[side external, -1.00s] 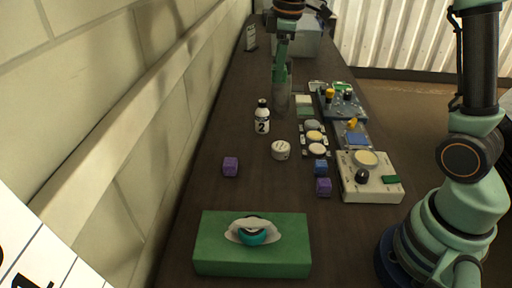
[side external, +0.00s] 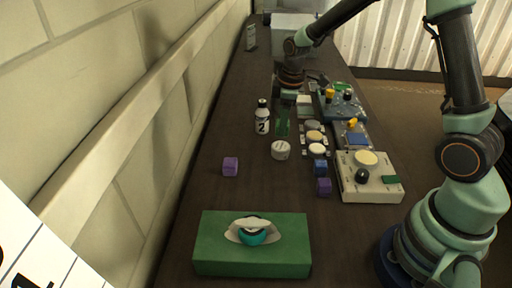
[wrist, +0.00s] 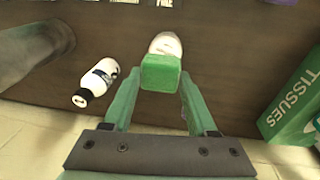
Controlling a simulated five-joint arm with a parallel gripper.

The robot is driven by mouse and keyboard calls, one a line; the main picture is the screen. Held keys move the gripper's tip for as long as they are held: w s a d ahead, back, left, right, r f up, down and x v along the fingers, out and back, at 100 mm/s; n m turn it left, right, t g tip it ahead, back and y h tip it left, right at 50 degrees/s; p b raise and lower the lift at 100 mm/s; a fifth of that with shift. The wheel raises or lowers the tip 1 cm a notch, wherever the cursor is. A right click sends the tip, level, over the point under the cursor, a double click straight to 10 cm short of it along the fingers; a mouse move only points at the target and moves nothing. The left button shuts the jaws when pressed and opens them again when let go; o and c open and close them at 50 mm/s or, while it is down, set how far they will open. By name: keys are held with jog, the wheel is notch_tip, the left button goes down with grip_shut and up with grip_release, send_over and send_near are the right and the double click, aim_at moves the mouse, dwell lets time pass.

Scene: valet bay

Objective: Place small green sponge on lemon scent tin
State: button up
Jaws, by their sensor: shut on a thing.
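My gripper (wrist: 158,98) is shut on the small green sponge (wrist: 161,73), a green block held between the fingertips in the wrist view. In the side view my gripper (side external: 283,128) hangs over the table beside the white bottle; the sponge cannot be told apart from the green fingers there. A small white round tin (side external: 280,150) stands just in front of my gripper. It shows right behind the sponge in the wrist view (wrist: 166,42), partly hidden by it. Its label is too small to read, so I cannot tell whether it is the lemon scent tin.
A white bottle (side external: 262,118) marked 2 stands left of my gripper. Several round tins (side external: 314,137) on cards stand to the right, near a white box (side external: 370,178). Purple cubes (side external: 230,166) and a green tissue box (side external: 252,258) are nearer.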

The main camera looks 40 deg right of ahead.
jog(key=shift+f, duration=2.25)
jog(key=shift+f, duration=0.1)
jog(key=o, duration=1.3)
jog(key=r, duration=0.4)
jog(key=s+r, duration=0.1)
jog(key=r, duration=0.7)
jog(key=shift+s+a+r, duration=0.1)
jog(key=shift+s, duration=0.3)
jog(key=s+a+r+m+t, duration=0.2)
jog(key=s+r+m, duration=0.2)
jog(key=s, duration=0.3)
jog(key=s+a+r+m+t, duration=0.2)
jog(key=s+r+m, duration=0.2)
jog(key=s, duration=0.3)
jog(key=shift+a+m, duration=0.2)
jog(key=shift+m, duration=0.3)
